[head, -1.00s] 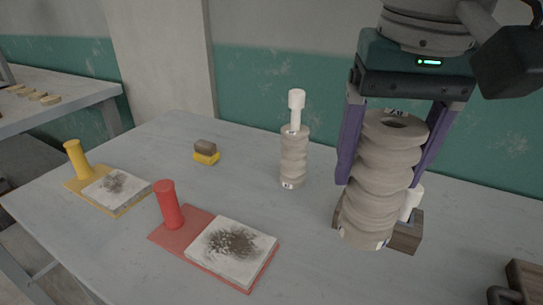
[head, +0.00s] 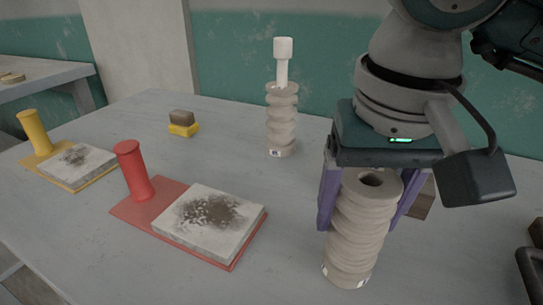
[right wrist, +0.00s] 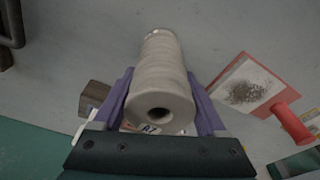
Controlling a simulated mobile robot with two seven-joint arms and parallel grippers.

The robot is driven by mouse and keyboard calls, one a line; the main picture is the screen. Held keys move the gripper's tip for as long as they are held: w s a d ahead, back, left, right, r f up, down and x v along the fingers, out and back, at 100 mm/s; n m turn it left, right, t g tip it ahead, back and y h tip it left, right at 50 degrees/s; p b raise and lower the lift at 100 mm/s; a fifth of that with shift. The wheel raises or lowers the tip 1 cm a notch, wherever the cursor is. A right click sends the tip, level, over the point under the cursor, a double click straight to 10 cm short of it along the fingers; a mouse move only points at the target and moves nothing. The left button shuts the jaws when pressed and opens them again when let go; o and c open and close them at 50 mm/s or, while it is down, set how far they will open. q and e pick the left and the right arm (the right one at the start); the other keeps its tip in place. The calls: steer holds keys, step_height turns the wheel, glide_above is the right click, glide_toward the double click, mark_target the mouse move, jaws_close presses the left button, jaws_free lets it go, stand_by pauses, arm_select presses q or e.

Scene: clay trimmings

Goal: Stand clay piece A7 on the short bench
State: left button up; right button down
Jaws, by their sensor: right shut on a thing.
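My right gripper (head: 360,212) is shut on a tall, ribbed grey clay piece (head: 355,245), upright with a hole in its top. In the right wrist view the clay piece (right wrist: 160,75) sits between the purple fingers, with a small label by its holed end that seems to read A7. Whether its foot touches the surface below is hard to tell. A grey bench (head: 90,215) lies below, and another bench (head: 40,82) stands at the far left; I cannot tell which is the short one. My left gripper is not in view.
A similar ribbed piece (head: 282,118) with a white plug stands behind. A red board (head: 140,208) with a red post and dusty white slab lies left, a yellow board (head: 35,165) beyond it. A yellow-brown block (head: 182,124) lies behind. A dark brown block (head: 422,198) is behind my gripper.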

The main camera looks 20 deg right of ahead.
steer(key=shift+f, duration=0.1)
jaws_free()
steer(key=shift+r, duration=0.35)
steer(key=r, duration=0.4)
steer(key=s+r+p, duration=0.1)
steer(key=r, duration=0.2)
steer(key=r+p, duration=0.1)
steer(key=r, duration=0.3)
steer(key=shift+s+a+r, duration=0.3)
steer(key=shift+a, duration=0.1)
